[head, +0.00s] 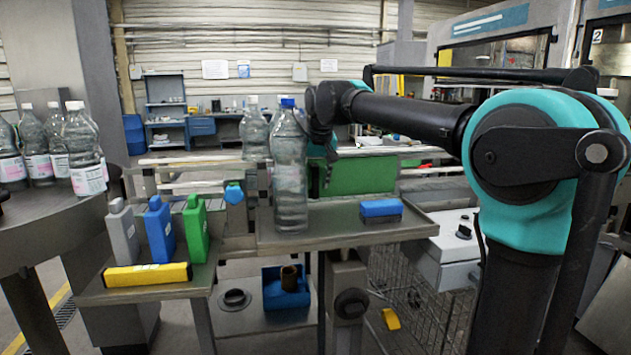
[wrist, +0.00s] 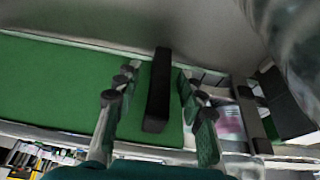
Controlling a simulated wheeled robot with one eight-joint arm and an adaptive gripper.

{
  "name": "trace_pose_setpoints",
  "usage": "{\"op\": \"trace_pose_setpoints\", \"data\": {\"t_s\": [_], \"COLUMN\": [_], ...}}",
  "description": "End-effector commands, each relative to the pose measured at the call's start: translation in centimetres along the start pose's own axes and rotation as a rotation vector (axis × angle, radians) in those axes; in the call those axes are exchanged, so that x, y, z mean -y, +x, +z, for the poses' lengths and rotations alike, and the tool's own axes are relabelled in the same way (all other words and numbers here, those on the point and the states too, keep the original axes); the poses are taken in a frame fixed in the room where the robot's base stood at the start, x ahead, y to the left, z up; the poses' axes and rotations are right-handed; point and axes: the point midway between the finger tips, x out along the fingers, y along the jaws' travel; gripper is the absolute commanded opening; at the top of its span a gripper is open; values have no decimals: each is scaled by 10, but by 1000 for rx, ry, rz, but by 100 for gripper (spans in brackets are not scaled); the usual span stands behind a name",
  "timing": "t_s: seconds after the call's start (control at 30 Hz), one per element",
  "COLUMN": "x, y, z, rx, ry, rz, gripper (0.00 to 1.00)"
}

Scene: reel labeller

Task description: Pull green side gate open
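The green side gate (head: 362,176) stands upright at the back of the steel table, right of the tall clear bottle. In the wrist view the green gate (wrist: 60,85) fills the left and middle, with a black bar handle (wrist: 158,90) on it. My gripper (wrist: 157,92) is open, with its fingers on either side of the handle and visible gaps to it. Whether the fingertips reach past the handle's face cannot be told. In the head view my gripper (head: 322,160) is in front of the gate, partly hidden by the bottle.
The blue-capped clear bottle (head: 290,170) stands on the table close to my gripper. A blue block (head: 381,209) lies on the table's right. Grey, blue and green jugs (head: 160,230) and a yellow block (head: 147,275) sit on a lower shelf at left. Bottles (head: 84,150) stand on a round table.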

Motion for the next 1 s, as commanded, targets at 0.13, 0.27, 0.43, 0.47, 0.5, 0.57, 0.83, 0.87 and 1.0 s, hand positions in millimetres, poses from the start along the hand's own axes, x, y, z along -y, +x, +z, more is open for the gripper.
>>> {"op": "trace_pose_setpoints", "data": {"t_s": [0.13,0.27,0.43,0.47,0.5,0.57,0.83,0.87,1.0], "x": [0,0,0,0,0,0,-6,-8,-31], "y": [0,0,0,0,0,0,0,-1,-1], "z": [0,0,0,0,0,0,0,0,0], "rx": [0,0,0,0,0,0,0,0,0], "ry": [0,0,0,0,0,0,2,2,4], "rz": [0,0,0,0,0,0,1,1,3], "gripper": [30,14,0,0,0,0,0,0,0]}}
